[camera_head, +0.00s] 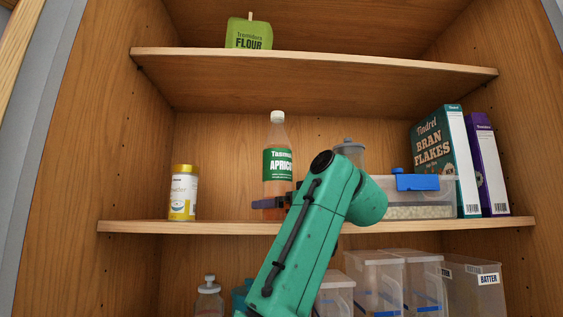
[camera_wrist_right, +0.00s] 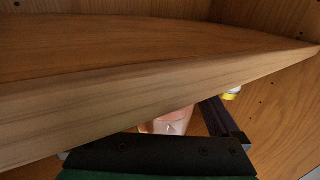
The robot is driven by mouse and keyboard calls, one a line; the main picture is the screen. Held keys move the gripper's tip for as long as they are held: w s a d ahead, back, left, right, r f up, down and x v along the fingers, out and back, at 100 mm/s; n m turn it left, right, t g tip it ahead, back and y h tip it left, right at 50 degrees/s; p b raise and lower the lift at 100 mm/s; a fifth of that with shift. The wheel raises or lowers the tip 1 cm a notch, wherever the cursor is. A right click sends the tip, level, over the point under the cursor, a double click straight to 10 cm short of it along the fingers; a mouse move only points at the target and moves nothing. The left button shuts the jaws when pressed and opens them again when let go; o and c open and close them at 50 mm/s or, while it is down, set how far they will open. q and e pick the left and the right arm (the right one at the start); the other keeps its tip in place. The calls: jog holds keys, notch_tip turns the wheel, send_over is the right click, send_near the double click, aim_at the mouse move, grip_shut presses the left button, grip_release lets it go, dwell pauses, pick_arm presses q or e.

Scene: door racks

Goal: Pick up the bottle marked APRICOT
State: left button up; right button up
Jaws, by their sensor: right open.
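The APRICOT bottle (camera_head: 277,165) is clear with a white cap, a green label and orange contents. It stands upright on the middle shelf, left of centre. In the right wrist view its pinkish lower part (camera_wrist_right: 172,122) shows beyond the gripper body, partly hidden by the shelf edge. My right gripper (camera_head: 272,203) is open at the bottle's lower part, with one dark finger showing across its lower left. The green arm hides the other finger, and contact cannot be told. One finger (camera_wrist_right: 222,118) shows right of the bottle in the wrist view. My left gripper is not in view.
The middle shelf (camera_head: 200,227) carries a yellow-and-white powder can (camera_head: 183,193) at left. Right of the bottle are a lidded jar (camera_head: 348,150), a clear bin (camera_head: 420,197) and a bran flakes box (camera_head: 440,150). The shelf's front edge (camera_wrist_right: 130,98) passes close to the wrist camera.

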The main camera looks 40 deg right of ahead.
jog(key=shift+w+a+r, duration=0.1)
jog(key=shift+w+r, duration=0.2)
jog(key=shift+w, duration=0.35)
jog(key=shift+w+a, duration=0.1)
jog(key=shift+a+f, duration=0.1)
jog(key=shift+a, duration=0.05)
jog(key=shift+c, duration=0.6)
grip_shut()
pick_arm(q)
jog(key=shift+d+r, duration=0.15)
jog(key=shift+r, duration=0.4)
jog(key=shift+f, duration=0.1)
